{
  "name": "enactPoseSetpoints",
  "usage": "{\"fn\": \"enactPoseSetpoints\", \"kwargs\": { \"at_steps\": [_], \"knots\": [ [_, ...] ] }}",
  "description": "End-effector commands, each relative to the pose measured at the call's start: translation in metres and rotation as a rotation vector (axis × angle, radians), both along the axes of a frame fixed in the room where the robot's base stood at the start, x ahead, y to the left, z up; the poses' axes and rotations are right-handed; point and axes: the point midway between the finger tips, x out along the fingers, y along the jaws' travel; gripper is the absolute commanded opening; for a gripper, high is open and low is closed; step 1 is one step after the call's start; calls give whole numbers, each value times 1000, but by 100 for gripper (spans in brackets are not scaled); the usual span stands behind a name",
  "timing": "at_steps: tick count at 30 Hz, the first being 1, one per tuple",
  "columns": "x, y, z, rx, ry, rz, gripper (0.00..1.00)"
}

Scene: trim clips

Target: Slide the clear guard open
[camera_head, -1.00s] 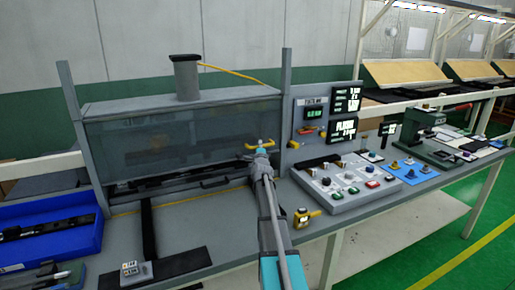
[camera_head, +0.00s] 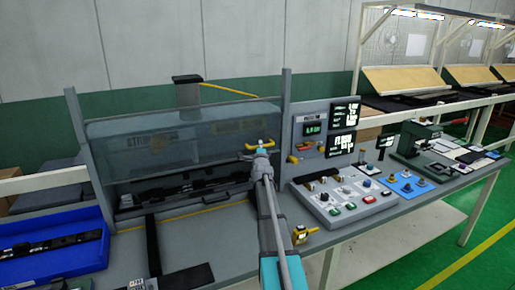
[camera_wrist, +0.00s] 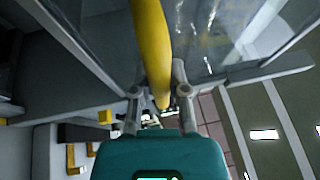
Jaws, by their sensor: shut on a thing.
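The clear guard (camera_head: 150,150) is a see-through panel between two grey posts at the back of the bench. Its lower edge hangs above the bench, with an open gap below it. A yellow handle (camera_head: 247,147) sits at its lower right end. My gripper (camera_head: 262,147) is shut on this handle. In the wrist view the yellow handle (camera_wrist: 150,45) runs between the two fingers of my gripper (camera_wrist: 160,95), and the clear panel (camera_wrist: 205,35) shows beyond it. The fingertips partly hide the handle in the head view.
A dark fixture (camera_head: 180,190) lies in the gap under the guard. A blue tray (camera_head: 50,265) stands at left. A control panel (camera_head: 345,200) with buttons and a display board (camera_head: 325,130) stand to the right. A small yellow device (camera_head: 303,234) sits near the front edge.

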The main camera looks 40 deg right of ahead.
Motion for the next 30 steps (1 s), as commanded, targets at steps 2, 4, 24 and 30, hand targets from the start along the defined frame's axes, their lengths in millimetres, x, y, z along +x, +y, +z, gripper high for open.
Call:
{"fn": "enactPoseSetpoints", "kwargs": {
  "at_steps": [2,4,24,30],
  "knots": [
    [0,-1,12,0,-1,-1,0],
    [0,-1,18,0,-1,-1,0],
    [0,-1,29,0,0,-1,36],
    [0,0,29,0,0,0,57]
  ]
}}
